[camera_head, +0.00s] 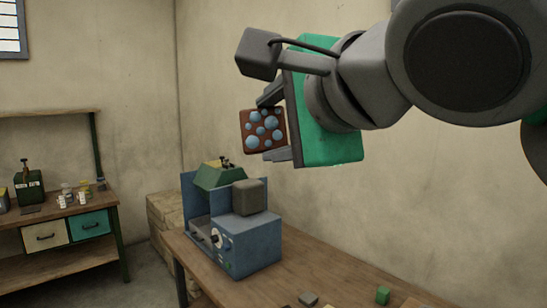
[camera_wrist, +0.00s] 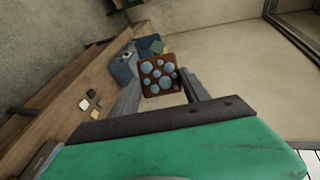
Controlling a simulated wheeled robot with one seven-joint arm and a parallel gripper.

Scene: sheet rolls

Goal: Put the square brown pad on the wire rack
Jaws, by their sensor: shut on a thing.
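The square brown pad (camera_head: 248,142) has round light-blue spots on its face. In the wrist view the pad (camera_wrist: 149,87) sits between the two grey fingers of my gripper (camera_wrist: 161,85), spotted face showing. No wire rack can be made out in either view.
A blue machine (camera_head: 250,244) with a green part (camera_head: 215,178) and a grey block (camera_head: 249,196) stands on a wooden bench (camera_head: 225,283). A small green cube (camera_head: 383,295) and grey piece (camera_head: 308,299) lie nearer. A shelf unit (camera_head: 60,265) stands left.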

